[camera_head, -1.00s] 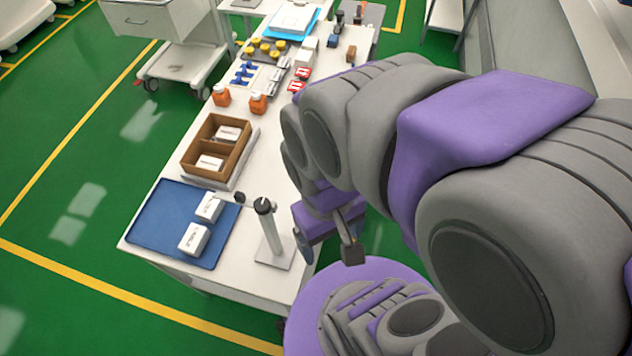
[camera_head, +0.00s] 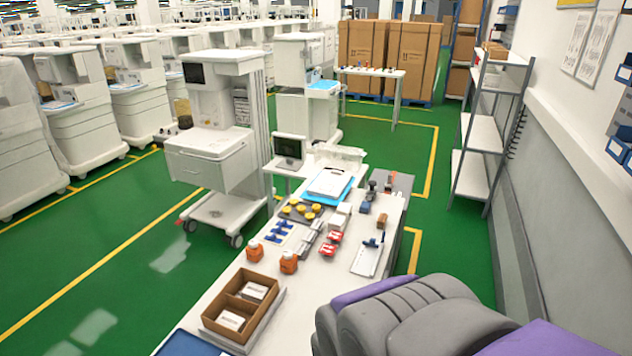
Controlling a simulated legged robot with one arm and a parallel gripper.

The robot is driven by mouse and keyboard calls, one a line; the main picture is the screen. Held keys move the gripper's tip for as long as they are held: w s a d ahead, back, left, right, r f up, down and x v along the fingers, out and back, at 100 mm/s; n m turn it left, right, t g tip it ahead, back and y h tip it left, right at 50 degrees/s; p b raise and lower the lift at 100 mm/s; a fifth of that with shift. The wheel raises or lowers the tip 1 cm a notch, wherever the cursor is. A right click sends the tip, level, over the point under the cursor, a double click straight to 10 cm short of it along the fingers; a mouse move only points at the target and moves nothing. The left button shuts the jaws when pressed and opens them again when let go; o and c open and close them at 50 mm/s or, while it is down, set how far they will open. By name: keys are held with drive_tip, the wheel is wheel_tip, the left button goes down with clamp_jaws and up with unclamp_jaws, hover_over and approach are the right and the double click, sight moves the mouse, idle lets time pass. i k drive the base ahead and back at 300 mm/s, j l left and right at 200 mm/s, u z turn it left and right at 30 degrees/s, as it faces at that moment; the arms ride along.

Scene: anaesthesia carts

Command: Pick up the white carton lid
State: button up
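No piece is clearly a white carton lid. A brown divided carton (camera_head: 242,309) stands open on the near part of the white table, with a small white box (camera_head: 254,291) in its far compartment and another (camera_head: 231,319) in its near one. A flat pale piece (camera_head: 268,318) shows along the carton's right side; I cannot tell what it is. A flat white item (camera_head: 329,183) lies on a blue tray (camera_head: 340,196) at the table's far end. My gripper is out of view; only my arm shows at lower right.
Orange bottles (camera_head: 289,262), yellow-topped items (camera_head: 300,208), red-and-white items (camera_head: 330,243) and small white boxes (camera_head: 338,221) fill the table's middle. A blue mat (camera_head: 185,344) is cut off at lower left. A white cart (camera_head: 210,155) stands left, a shelf rack (camera_head: 481,135) right. Green floor is open left.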

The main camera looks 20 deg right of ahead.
sight(332, 184)
drive_tip(key=k+j+u, duration=0.15)
drive_tip(key=k, duration=0.5)
drive_tip(key=u, duration=0.45)
drive_tip(key=l+u, duration=0.15)
drive_tip(key=u, duration=0.7)
drive_tip(key=l+u, duration=0.15)
drive_tip(key=u, duration=0.3)
drive_tip(key=l, duration=0.6)
drive_tip(key=k+l+u, duration=0.1)
drive_tip(key=l, duration=0.5)
drive_tip(key=k+l, duration=0.15)
drive_tip(key=l, duration=0.45)
drive_tip(key=l+u, duration=0.1)
drive_tip(key=l, duration=0.5)
drive_tip(key=k+l, duration=0.1)
drive_tip(key=l, duration=0.45)
drive_tip(key=k+l, duration=0.1)
drive_tip(key=l, duration=0.45)
drive_tip(key=k+l, duration=0.1)
drive_tip(key=l, duration=0.45)
drive_tip(key=k+l, duration=0.1)
drive_tip(key=l, duration=0.45)
drive_tip(key=k+l, duration=0.15)
drive_tip(key=l, duration=0.45)
drive_tip(key=k+l, duration=0.1)
drive_tip(key=l, duration=0.45)
